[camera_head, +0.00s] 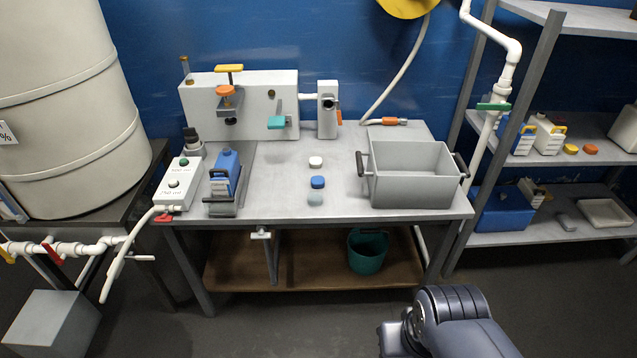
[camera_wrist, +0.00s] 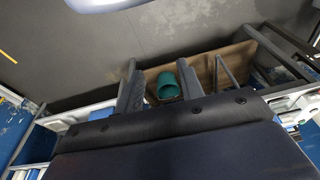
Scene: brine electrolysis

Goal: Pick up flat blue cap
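The flat blue cap (camera_head: 317,182) lies on the grey worktable (camera_head: 270,200) in the head view. It is the middle one of a short row, between a white cap (camera_head: 315,162) behind it and a pale grey-green cap (camera_head: 315,200) in front. In the wrist view my gripper (camera_wrist: 157,75) shows two dark fingers standing apart with nothing between them. The wrist view does not show the cap. In the head view only part of my arm shows at the lower right, away from the table, and the fingers cannot be made out.
A grey bin (camera_head: 412,190) stands right of the caps. A blue bottle (camera_head: 224,172) in a holder and a white switch box (camera_head: 178,184) stand left. A panel with valves (camera_head: 240,105) is behind. A teal bucket (camera_head: 367,252) sits on the lower shelf. Table around the caps is clear.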

